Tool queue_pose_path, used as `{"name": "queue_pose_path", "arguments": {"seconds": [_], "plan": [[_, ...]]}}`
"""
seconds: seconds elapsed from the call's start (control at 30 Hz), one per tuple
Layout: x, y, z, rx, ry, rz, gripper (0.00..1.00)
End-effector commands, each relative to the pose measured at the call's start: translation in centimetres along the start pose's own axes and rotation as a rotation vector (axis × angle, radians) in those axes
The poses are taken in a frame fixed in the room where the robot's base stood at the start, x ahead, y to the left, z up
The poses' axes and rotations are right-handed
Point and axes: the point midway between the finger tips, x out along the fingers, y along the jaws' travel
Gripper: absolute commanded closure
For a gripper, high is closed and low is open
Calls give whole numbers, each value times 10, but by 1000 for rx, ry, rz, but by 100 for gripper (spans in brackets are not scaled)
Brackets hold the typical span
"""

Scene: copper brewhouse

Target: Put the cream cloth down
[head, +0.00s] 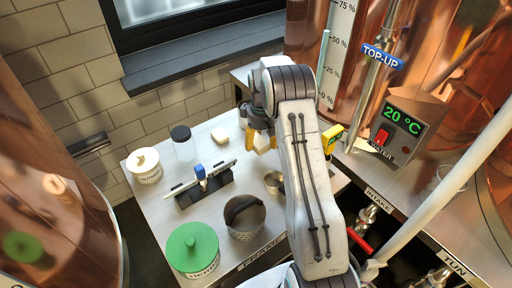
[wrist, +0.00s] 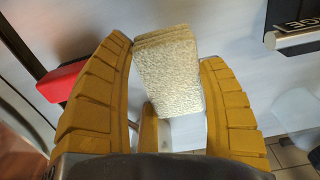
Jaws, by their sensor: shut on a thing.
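My gripper (head: 260,140) is over the far right part of the pale bench (head: 222,212) in the head view, partly hidden by my arm.
Copper vessels stand both sides.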

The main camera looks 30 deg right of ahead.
Motion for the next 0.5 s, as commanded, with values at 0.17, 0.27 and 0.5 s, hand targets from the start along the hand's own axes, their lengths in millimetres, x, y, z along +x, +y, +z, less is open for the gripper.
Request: {"name": "queue_pose_path", "arguments": {"seconds": [0.17, 0.27, 0.5], "plan": [[7, -8, -10, 0, 0, 0, 69], [9, -10, -12, 0, 0, 0, 69], [30, -10, -11, 0, -4, -2, 69]]}}
